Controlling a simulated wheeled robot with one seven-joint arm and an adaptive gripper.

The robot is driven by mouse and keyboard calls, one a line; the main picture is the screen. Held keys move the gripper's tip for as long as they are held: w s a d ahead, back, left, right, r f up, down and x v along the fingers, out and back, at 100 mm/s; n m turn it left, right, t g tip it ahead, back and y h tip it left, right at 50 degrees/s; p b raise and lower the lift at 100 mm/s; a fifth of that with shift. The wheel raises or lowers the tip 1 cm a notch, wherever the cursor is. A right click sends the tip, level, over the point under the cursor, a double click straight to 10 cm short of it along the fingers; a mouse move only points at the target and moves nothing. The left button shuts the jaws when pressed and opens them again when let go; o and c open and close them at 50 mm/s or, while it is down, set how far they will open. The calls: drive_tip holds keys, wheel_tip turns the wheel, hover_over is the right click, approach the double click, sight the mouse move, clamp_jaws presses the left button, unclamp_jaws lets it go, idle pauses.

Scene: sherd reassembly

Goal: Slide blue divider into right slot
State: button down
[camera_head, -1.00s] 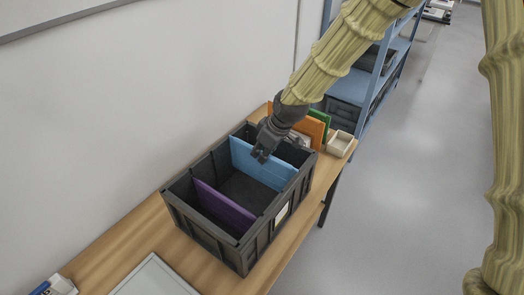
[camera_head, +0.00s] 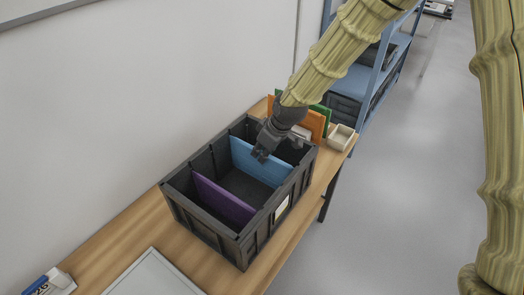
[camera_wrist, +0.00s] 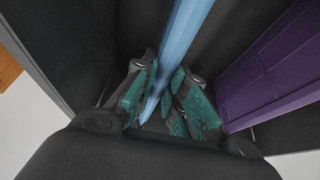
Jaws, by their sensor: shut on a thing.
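The blue divider (camera_head: 258,164) stands upright across the dark crate (camera_head: 243,249), in its farther right part. My gripper (camera_head: 261,155) is at its top edge. In the wrist view, the blue divider (camera_wrist: 182,45) runs between the teal fingertips of my gripper (camera_wrist: 158,102), which are shut on it. A purple divider (camera_head: 221,198) stands across the crate nearer the left end; it also shows at the right of the wrist view (camera_wrist: 275,65). The blue divider's lower edge and the slots at its ends cannot be made out clearly.
The crate stands on a wooden table (camera_head: 131,239) beside a wall. Behind it are an orange panel (camera_head: 312,124), a green panel (camera_head: 322,111) and a small cream tray (camera_head: 341,137). A white-framed panel (camera_head: 152,276) lies in front. A blue shelf rack (camera_head: 378,75) stands behind.

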drive_tip(key=shift+f, duration=0.45)
drive_tip(key=c, duration=1.4)
unclamp_jaws()
drive_tip(key=shift+o, duration=0.2)
drive_tip(key=v, duration=1.2)
drive_tip(key=shift+r, duration=0.1)
